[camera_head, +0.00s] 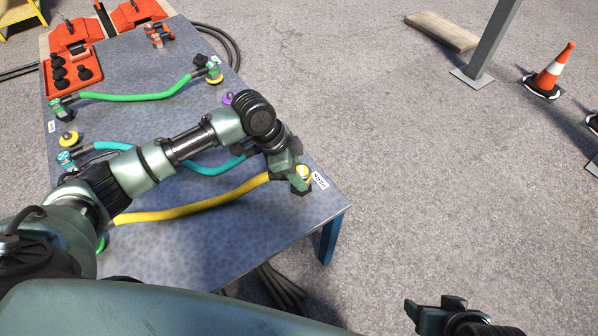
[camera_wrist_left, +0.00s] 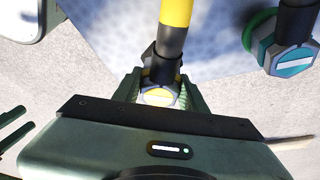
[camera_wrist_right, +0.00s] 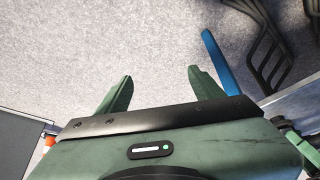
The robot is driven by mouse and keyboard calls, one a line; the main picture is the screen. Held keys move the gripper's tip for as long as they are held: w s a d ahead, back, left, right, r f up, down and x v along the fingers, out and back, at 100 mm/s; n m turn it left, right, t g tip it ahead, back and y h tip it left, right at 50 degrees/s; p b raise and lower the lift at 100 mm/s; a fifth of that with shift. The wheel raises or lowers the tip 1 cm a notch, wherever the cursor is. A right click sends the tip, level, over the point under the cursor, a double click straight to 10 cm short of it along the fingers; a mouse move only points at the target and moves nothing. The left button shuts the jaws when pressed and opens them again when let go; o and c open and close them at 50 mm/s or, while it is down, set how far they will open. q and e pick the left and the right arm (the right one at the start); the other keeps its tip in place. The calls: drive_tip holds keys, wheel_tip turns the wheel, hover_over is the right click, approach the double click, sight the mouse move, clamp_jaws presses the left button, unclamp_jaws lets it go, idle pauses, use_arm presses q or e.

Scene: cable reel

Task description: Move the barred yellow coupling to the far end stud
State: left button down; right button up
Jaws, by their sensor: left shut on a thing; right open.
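The yellow hose (camera_head: 195,207) crosses the near part of the table. Its right end meets the barred yellow coupling (camera_head: 305,173) at the table's right edge. In the left wrist view the coupling (camera_wrist_left: 160,96) shows a yellow face with a pale bar. My left gripper (camera_wrist_left: 158,88) is shut on it, with a green finger on each side. In the head view my left gripper (camera_head: 299,181) partly covers the coupling, and I cannot tell whether a stud is under it. My right gripper (camera_wrist_right: 157,90) is open and empty, off the table's near right side.
Teal (camera_head: 208,169) and green (camera_head: 140,96) hoses lie farther back on the table (camera_head: 165,245). A yellow stud (camera_head: 68,139) at the left and a purple one (camera_head: 228,98) at the right stand bare. A red tray (camera_head: 84,92) holds black parts.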

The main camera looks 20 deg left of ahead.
drive_tip(key=shift+s+d+f+g, duration=0.1)
drive_tip(key=shift+s+d+g, duration=0.15)
drive_tip(key=shift+s, duration=0.3)
drive_tip(key=shift+s+d+g, duration=0.1)
drive_tip(key=shift+s+g, duration=0.25)
drive_tip(key=shift+s, duration=0.2)
drive_tip(key=shift+s, duration=0.15)
use_arm(q)
drive_tip(key=shift+r+p, duration=0.1)
drive_tip(key=shift+p, duration=0.3)
drive_tip(key=shift+p, duration=0.45)
use_arm(e)
drive_tip(key=shift+r, duration=0.55)
use_arm(q)
drive_tip(key=shift+f, duration=0.5)
use_arm(e)
drive_tip(key=shift+f, duration=0.1)
use_arm(q)
drive_tip(key=c, duration=0.7)
unclamp_jaws()
drive_tip(key=p+v, duration=0.1)
drive_tip(key=v, duration=0.3)
drive_tip(key=shift+a+r, duration=0.1)
drive_tip(key=shift+p+v, duration=0.55)
drive_tip(key=shift+v, duration=1.25)
use_arm(e)
drive_tip(key=shift+x, duration=2.1)
